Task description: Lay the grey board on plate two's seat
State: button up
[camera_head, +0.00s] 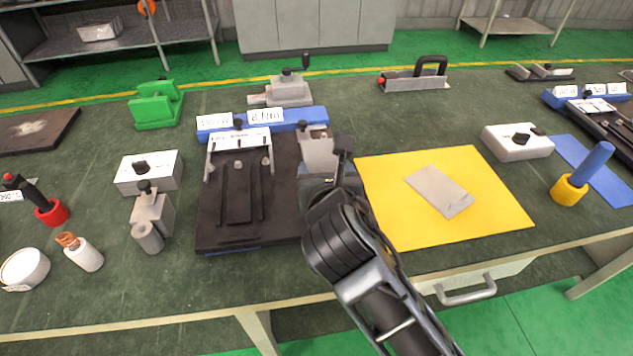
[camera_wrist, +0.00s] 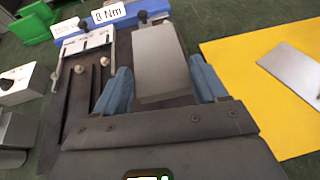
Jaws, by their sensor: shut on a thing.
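My gripper (camera_wrist: 163,88) has its blue fingertips on both sides of a grey block-like piece (camera_wrist: 160,62) and is shut on it. The piece is over the right part of a dark plate (camera_wrist: 84,95). I cannot tell whether it touches the plate. In the head view the piece (camera_head: 318,153) shows just beyond my gripper (camera_head: 326,177), which partly hides it. The dark plate (camera_head: 216,228) has a blue back bar and a white bridge with knobs at its left. A flat pale-grey board (camera_head: 440,190) lies apart on the yellow mat (camera_head: 390,215).
A white box with a knob (camera_head: 150,172) and a grey clamp-like block (camera_head: 152,212) stand left of the dark plate. A grey vise (camera_head: 288,90) stands behind it. A white box (camera_head: 517,141) and a blue-handled tool (camera_head: 583,175) are at right. The bench front is mostly clear.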

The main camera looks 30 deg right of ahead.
jog(key=shift+w+a+f, duration=0.15)
jog(key=shift+w+f, duration=0.25)
jog(key=shift+w, duration=0.2)
jog(key=shift+w+a+f, duration=0.1)
jog(key=shift+w+f, duration=0.3)
jog(key=shift+w, duration=0.2)
jog(key=shift+f, duration=2)
jog(key=o, duration=1.5)
jog(key=shift+f, duration=0.1)
jog(key=shift+c, duration=0.2)
jog(key=v, duration=1.2)
jog(key=shift+b, duration=0.3)
